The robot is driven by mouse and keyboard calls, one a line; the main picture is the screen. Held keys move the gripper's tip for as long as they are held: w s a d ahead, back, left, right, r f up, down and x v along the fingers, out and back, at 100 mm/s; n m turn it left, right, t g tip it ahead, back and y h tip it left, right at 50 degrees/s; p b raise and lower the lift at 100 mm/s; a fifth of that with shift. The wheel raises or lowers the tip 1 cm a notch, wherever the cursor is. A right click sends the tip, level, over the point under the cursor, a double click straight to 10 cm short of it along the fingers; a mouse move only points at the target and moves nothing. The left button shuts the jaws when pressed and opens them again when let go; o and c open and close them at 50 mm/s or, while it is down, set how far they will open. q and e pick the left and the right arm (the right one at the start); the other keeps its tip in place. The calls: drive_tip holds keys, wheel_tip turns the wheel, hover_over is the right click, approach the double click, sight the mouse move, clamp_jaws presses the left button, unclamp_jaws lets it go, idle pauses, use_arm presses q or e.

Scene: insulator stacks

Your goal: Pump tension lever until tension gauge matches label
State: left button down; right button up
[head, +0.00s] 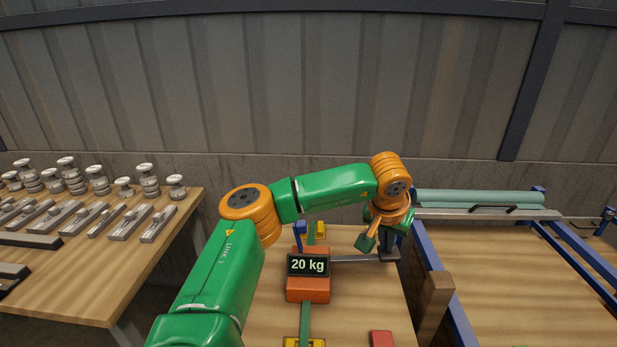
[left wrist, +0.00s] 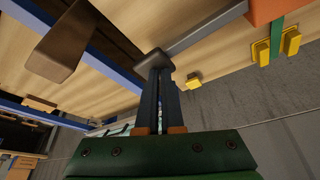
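The orange tension device (head: 308,289) sits on the wooden bench, with a black display (head: 308,265) reading "20 kg". I cannot make out a separate gauge reading. My left gripper (head: 388,246) is at that handle from above. In the left wrist view, its dark fingers (left wrist: 161,72) are close together at the lever's end (left wrist: 158,60) and appear closed on it. The contact is partly hidden. My right gripper is not in view.
A green strap (head: 305,320) runs through the device, with yellow clamps (head: 303,342) on the bench. A brown post (head: 435,300) and a blue frame (head: 452,310) stand right of the lever. A red block (head: 381,338) lies in front. Insulators (head: 97,180) stand on the left table.

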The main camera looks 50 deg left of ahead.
use_arm(q)
wheel_tip(320, 180, up, 6)
drive_tip(key=p, duration=0.5)
drive_tip(key=shift+a+p, duration=0.15)
drive_tip(key=shift+p, duration=0.2)
drive_tip(key=shift+f, duration=0.2)
drive_tip(key=shift+s+f, duration=0.1)
idle(0.4)
